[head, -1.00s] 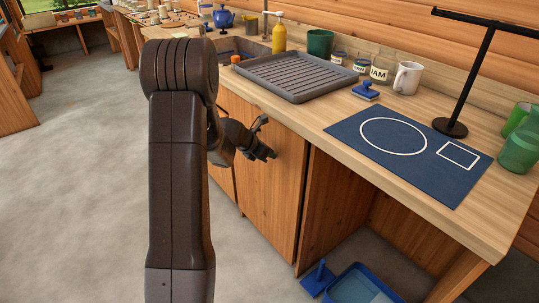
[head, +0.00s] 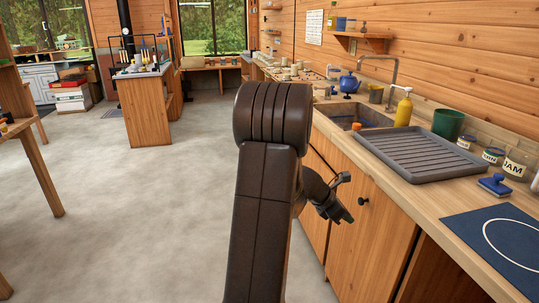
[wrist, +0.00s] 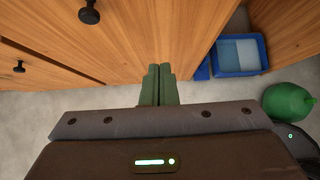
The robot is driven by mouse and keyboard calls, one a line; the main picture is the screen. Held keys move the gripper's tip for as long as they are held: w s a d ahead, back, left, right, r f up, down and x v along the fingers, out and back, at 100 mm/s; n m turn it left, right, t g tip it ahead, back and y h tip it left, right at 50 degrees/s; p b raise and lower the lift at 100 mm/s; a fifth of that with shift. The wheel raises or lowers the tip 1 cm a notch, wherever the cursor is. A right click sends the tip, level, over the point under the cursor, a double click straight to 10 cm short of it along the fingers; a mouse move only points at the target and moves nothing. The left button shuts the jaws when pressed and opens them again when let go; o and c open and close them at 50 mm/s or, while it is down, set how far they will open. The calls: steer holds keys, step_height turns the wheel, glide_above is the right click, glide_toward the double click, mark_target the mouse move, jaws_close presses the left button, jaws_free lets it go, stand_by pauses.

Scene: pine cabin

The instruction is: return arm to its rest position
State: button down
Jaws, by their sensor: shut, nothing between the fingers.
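My gripper (head: 347,218) hangs in front of the wooden cabinet doors (head: 362,245), below the counter's front edge, at the end of my folded dark arm. In the wrist view my gripper (wrist: 159,69) has its two fingers side by side, closed and with nothing between them. The cabinet front lies beyond the fingertips there. My upper arm hides part of the counter and doors in the head view.
The counter holds a grey drying tray (head: 432,152), a yellow bottle (head: 403,110), glass jars, a blue stamp-like block (head: 495,185) and a blue mat (head: 500,245). A blue bin (wrist: 238,54) and green round object (wrist: 288,103) are low down. Open floor (head: 120,220) lies left.

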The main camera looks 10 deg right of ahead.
steer(key=b, duration=0.2)
glide_toward(379, 233)
step_height(379, 233, down, 4)
steer(key=d, duration=0.3)
steer(key=shift+d, duration=0.1)
steer(key=shift+w+d, duration=0.1)
steer(key=shift+d, duration=0.4)
